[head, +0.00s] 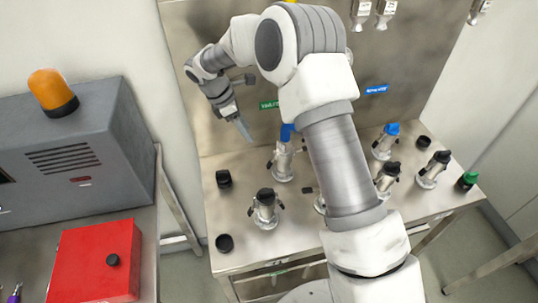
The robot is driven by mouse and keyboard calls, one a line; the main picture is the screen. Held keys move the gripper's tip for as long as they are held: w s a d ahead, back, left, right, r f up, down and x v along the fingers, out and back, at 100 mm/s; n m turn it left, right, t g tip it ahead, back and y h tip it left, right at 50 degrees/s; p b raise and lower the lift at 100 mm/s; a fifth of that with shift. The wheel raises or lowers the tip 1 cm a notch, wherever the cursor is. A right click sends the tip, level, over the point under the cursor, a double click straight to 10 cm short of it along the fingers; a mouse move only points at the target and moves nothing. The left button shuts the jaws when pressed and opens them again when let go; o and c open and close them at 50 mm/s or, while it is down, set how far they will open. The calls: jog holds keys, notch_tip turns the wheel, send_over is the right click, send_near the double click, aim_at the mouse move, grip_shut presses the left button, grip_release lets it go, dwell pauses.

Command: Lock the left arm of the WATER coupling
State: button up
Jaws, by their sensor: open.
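Several metal couplings stand upright on the steel bench (300,235). A blue-topped coupling (283,165) stands below a green label (269,105) on the back panel. The label's lettering is too small to read surely, so I cannot tell which coupling is WATER. A black-topped coupling (265,210) stands in front of it. The small side arms on these couplings show, but whether they are locked is unclear. My gripper (242,128) is open and empty, above and left of the blue-topped coupling, apart from it. My arm partly hides another coupling (319,201).
More couplings stand at the right, one blue-topped (385,142) and two black-topped (388,178) (433,170). Loose black caps (223,179) (224,243) lie along the bench's left side. A green cap (467,181) is at the right edge. A grey cabinet (75,150) and red box (95,260) stand left.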

aim_at(269, 163)
jog(key=p+x, duration=0.1)
jog(key=x, duration=1.6)
jog(key=shift+p, duration=0.3)
grip_shut()
